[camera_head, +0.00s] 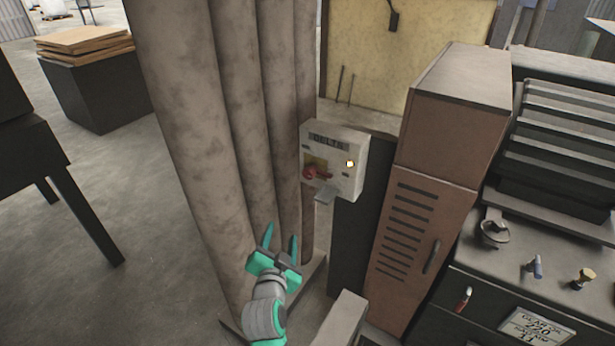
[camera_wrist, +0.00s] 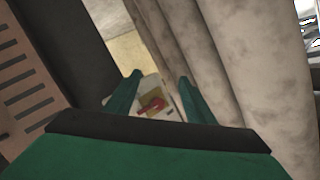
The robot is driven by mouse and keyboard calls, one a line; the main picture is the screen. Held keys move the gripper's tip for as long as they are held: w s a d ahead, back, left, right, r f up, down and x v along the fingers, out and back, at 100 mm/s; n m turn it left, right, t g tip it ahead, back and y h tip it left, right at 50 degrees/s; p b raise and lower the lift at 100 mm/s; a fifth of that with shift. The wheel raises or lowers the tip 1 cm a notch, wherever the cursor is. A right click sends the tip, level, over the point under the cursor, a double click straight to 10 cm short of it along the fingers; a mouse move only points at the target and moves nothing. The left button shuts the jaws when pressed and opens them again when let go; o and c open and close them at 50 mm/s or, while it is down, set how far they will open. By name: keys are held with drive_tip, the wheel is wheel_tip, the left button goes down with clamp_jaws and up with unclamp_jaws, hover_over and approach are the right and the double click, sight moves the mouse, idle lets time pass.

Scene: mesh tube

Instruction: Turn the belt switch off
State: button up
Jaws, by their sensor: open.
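The belt switch is a red handle (camera_head: 317,173) on a yellow plate, on the front of a pale control box (camera_head: 345,178). A small lit yellow lamp (camera_head: 350,163) sits to the right of the handle. My gripper (camera_head: 281,236) is open and empty, below and to the left of the box, apart from it. In the wrist view the red handle (camera_wrist: 152,104) shows between the two green fingers (camera_wrist: 155,92), beyond their tips. Part of the box (camera_wrist: 150,88) is hidden behind the fingers and gripper body there.
Tall stained vertical tubes (camera_head: 210,150) stand close to the left of the box and my gripper. A brown vented cabinet (camera_head: 415,235) stands to the right. A workbench (camera_head: 560,265) with small items is at far right. Open floor (camera_head: 120,290) lies to the left.

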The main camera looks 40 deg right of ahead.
sight(307, 175)
drive_tip(key=w+d+r+m+g+h, duration=0.25)
drive_tip(key=d+r+m, duration=0.45)
drive_tip(key=r, duration=0.4)
drive_tip(key=shift+n+y, duration=0.45)
drive_tip(key=shift+n, duration=0.15)
drive_tip(key=x, duration=1.1)
drive_tip(key=shift+w+d, duration=0.1)
drive_tip(key=shift+d, duration=0.25)
drive_tip(key=c, duration=1.1)
